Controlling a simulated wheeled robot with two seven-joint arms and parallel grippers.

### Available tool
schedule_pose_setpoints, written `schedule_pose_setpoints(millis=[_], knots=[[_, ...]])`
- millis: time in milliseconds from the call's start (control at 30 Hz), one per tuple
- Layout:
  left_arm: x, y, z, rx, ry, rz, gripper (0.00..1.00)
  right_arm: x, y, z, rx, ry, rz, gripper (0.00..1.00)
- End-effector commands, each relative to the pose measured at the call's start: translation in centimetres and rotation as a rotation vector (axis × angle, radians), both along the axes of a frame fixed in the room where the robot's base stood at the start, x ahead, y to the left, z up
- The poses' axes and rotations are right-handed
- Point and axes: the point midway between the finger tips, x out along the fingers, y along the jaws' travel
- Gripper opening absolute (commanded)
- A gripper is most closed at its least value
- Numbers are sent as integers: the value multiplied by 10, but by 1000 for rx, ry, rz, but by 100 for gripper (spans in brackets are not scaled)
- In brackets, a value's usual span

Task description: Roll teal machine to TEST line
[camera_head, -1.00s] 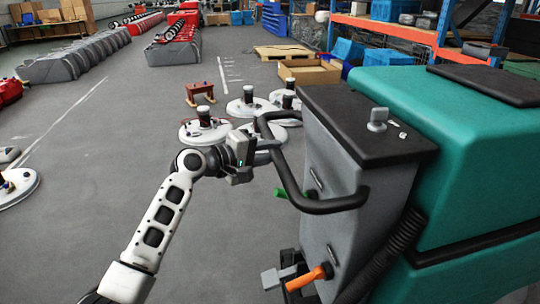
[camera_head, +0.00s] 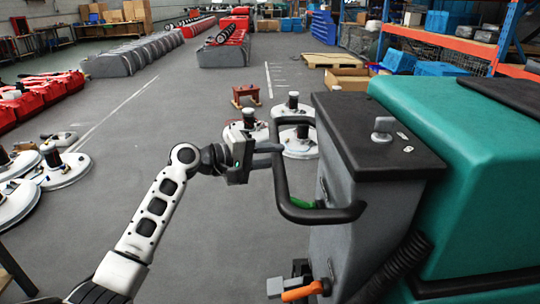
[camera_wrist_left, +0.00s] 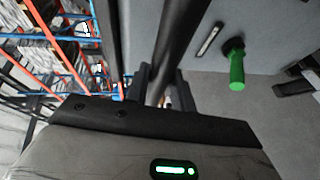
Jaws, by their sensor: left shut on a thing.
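The teal machine (camera_head: 450,170) stands close on the right, with a teal body, a grey rear panel (camera_head: 345,215) and a black top with a grey knob. A black loop handle (camera_head: 285,195) sticks out from its rear. My left gripper (camera_head: 272,152) is shut on the left bar of this handle. In the left wrist view the dark bar (camera_wrist_left: 180,40) runs between the fingers (camera_wrist_left: 158,85). A green lever (camera_wrist_left: 236,68) and an orange lever (camera_head: 303,291) are on the rear panel. My right gripper is not in view. I can read no TEST label.
Round white machines (camera_head: 300,140) and a small red stand (camera_head: 246,95) are just ahead. More round machines (camera_head: 60,168) are at left. Grey machine rows (camera_head: 130,55) stand farther back. Shelving (camera_head: 450,42) is at right. Open floor with a white line (camera_head: 115,115) lies between.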

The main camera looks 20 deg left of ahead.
Motion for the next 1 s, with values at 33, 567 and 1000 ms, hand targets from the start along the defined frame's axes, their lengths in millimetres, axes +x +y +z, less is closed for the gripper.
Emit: schedule_pose_setpoints(millis=[33, 567, 1000], knots=[[1, 7, -4, 8, 8, 15, 33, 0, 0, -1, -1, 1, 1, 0], [-13, 17, 0, 6, 6, 8, 46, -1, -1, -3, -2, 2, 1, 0], [-87, 85, 16, 9, 8, 11, 46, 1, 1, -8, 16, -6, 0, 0]])
